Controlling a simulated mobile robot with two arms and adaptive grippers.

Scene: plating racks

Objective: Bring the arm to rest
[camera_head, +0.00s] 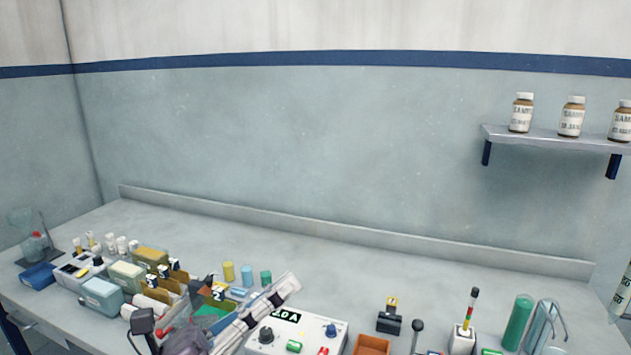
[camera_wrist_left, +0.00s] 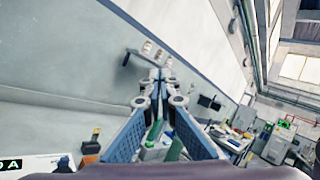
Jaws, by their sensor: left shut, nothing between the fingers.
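My left gripper (camera_head: 286,284) shows at the bottom of the head view, left of the middle. Its dark body is low in the picture and its pale fingers point up and to the right, over the bench. In the left wrist view, its two blue-sided fingers (camera_wrist_left: 158,78) run forward and meet at the tips, with nothing between them. My right gripper is in neither view.
A white control box (camera_head: 318,329) stands on the bench (camera_head: 400,268) just beside the fingers. Boxes and small bottles crowd the left, including a light blue box (camera_head: 101,296). A wall shelf (camera_head: 553,137) with bottles is at right. The back of the bench is clear.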

